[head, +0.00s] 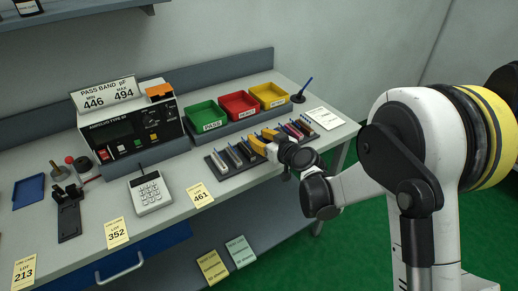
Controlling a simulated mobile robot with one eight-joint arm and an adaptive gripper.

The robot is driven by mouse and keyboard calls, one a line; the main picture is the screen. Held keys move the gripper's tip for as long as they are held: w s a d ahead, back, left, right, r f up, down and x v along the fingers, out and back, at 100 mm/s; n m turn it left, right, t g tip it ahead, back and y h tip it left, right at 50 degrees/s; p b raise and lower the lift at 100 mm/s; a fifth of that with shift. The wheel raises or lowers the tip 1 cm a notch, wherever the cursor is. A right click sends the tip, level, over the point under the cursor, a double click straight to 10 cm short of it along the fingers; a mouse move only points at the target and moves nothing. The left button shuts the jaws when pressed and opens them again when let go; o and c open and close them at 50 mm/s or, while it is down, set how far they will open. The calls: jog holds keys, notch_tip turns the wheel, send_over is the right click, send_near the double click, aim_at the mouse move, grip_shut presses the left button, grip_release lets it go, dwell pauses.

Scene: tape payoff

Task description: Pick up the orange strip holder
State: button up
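A dark rack (213,166) on the bench holds a row of small strip holders in several colours. Grey ones (235,156) stand at its left, and purple, red and brown ones (308,125) at its right. Orange-yellow pieces (270,134) show near the middle of the row, partly hidden by my arm's end. I cannot tell which of them is the orange strip holder. My gripper (257,144) reaches in from the right, low over the middle of the rack. Its fingers are too small and too mixed with the holders to show whether they are open or shut.
Green (206,117), red (239,105) and yellow (269,96) bins stand behind the rack. A black meter (130,130) with an orange-topped piece (159,92) is to the left. A keypad (151,193) and lot cards lie in front. A pen stand (299,98) is at the right.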

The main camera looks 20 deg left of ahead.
grip_shut()
jog(key=shift+r, duration=0.1)
